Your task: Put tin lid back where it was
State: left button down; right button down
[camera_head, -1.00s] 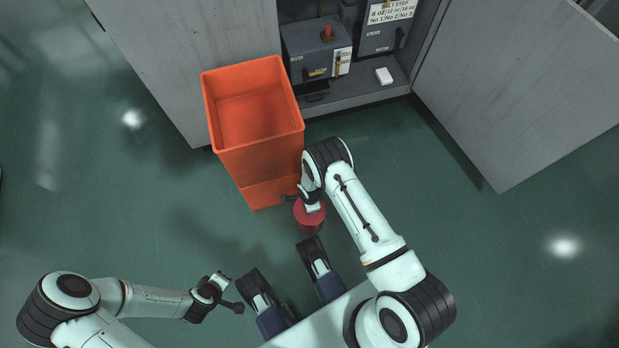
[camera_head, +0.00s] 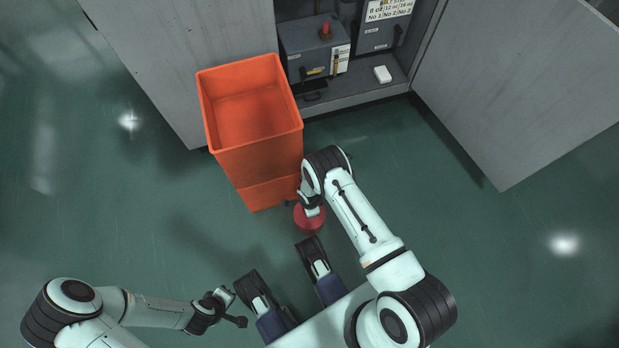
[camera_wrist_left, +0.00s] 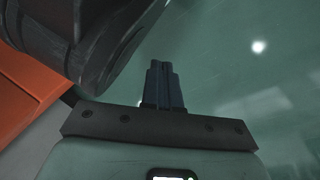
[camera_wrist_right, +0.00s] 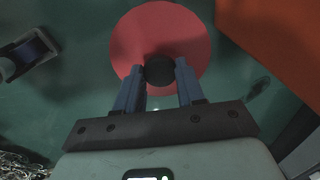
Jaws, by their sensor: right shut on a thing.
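In the head view, the red top and side (camera_head: 309,221) show just below my right gripper (camera_head: 311,208), low near the floor beside the orange bin. I cannot tell whether a tin is under the lid. My left gripper (camera_head: 238,318) is empty at the lower left; its fingers are together in the left wrist view (camera_wrist_left: 162,75).
The tall orange bin (camera_head: 255,175) stands close to the left of the lid. Behind it is an open grey cabinet with grey boxes (camera_head: 315,48) and a small white item (camera_head: 382,75). Its open door (camera_head: 520,90) reaches out on the right. Green floor is clear at right.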

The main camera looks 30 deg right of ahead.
pick_arm(q)
jog(key=shift+s+f, duration=0.2)
jog(key=shift+s, duration=0.05)
pick_arm(e)
jog(key=shift+f, duration=0.15)
jog(key=c, duration=0.7)
grip_release()
pick_arm(q)
jog(key=shift+r, duration=0.1)
pick_arm(e)
notch_tip(320, 180, up, 7)
jog(key=p, duration=0.3)
pick_arm(q)
notch_tip(320, 180, up, 7)
jog(key=w+d+t+p, duration=0.1)
jog(key=w+d, duration=0.1)
jog(key=shift+d, duration=0.2)
pick_arm(e)
jog(key=s+a+r+n, duration=0.1)
jog(key=s+r+n, duration=0.3)
jog(key=n, duration=0.1)
jog(key=s+a+r+n+t+y, duration=0.1)
jog(key=s+r+n, duration=0.4)
jog(key=s+a+r+n+t+y, duration=0.1)
jog(key=s+r+n, duration=0.3)
jog(key=r+n, duration=0.1)
jog(key=shift+s+a+r+n, duration=0.15)
jog(key=shift+s+a+n, duration=0.15)
jog(key=shift+n, duration=0.2)
